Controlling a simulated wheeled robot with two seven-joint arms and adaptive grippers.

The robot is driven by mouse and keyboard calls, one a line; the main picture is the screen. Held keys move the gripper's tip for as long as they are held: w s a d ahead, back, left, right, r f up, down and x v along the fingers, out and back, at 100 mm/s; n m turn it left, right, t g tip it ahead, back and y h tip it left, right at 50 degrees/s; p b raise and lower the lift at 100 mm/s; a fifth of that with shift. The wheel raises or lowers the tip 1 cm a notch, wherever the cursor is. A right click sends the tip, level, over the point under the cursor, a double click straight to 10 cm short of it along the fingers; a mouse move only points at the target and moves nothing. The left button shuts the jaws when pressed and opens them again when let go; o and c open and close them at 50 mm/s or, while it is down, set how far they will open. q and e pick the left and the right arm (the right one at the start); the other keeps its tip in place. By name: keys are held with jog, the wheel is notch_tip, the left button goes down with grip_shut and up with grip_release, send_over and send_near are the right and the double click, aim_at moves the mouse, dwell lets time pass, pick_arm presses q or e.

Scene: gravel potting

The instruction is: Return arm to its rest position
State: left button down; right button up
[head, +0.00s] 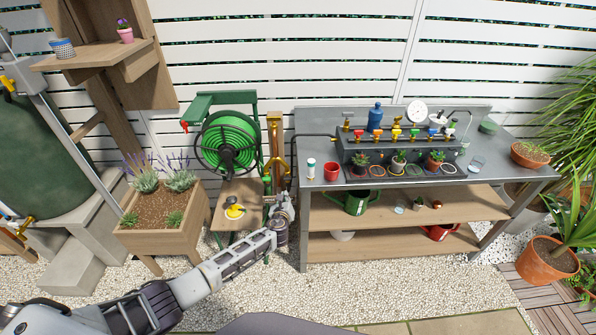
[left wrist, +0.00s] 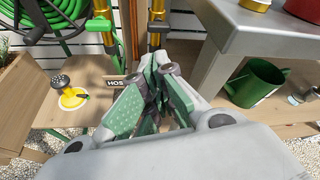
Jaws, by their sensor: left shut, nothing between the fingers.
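My left arm (head: 235,260) reaches from the lower left toward the gap between the hose stand and the metal table. My left gripper (head: 283,208) is at its end, beside the table's left front leg. In the left wrist view the left gripper (left wrist: 160,95) has its green-padded fingers drawn together, with nothing held between them. My right gripper does not show in either view.
The metal potting table (head: 315,178) stands right of my gripper, with a green watering can (head: 357,202) on its shelf. A green hose reel (head: 228,142) and a wooden planter (head: 160,238) stand to the left. Gravel (head: 350,290) in front is clear.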

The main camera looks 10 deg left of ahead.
pick_arm(q)
jog(key=shift+n, duration=0.3)
jog(key=s+a+f+n+g+h, duration=0.1)
jog(key=s+a+f+n+g, duration=0.2)
jog(key=f+n, duration=0.65)
jog(key=s+a+f+n+g+h, duration=0.1)
jog(key=s+a+f+n, duration=0.3)
jog(key=f+n, duration=0.55)
jog(key=s+a+f+n+g, duration=0.1)
jog(key=s+f+n+g, duration=0.15)
jog(key=s+f, duration=0.55)
jog(key=s+a+f+n+g, duration=0.1)
jog(key=s+a+f+n, duration=0.15)
jog(key=s+f, duration=0.55)
jog(key=s+d+f+n+g, duration=0.1)
jog(key=s+f, duration=0.2)
jog(key=s, duration=1)
jog(key=s+d+f+n+g, duration=0.1)
jog(key=s+d+f+g, duration=0.1)
jog(key=s, duration=1.2)
jog(key=s+d+f+g, duration=0.1)
jog(key=s+f, duration=0.3)
jog(key=s, duration=1)
jog(key=shift+s+d+n+g, duration=0.2)
jog(key=shift+n+g, duration=0.2)
jog(key=shift+g, duration=0.25)
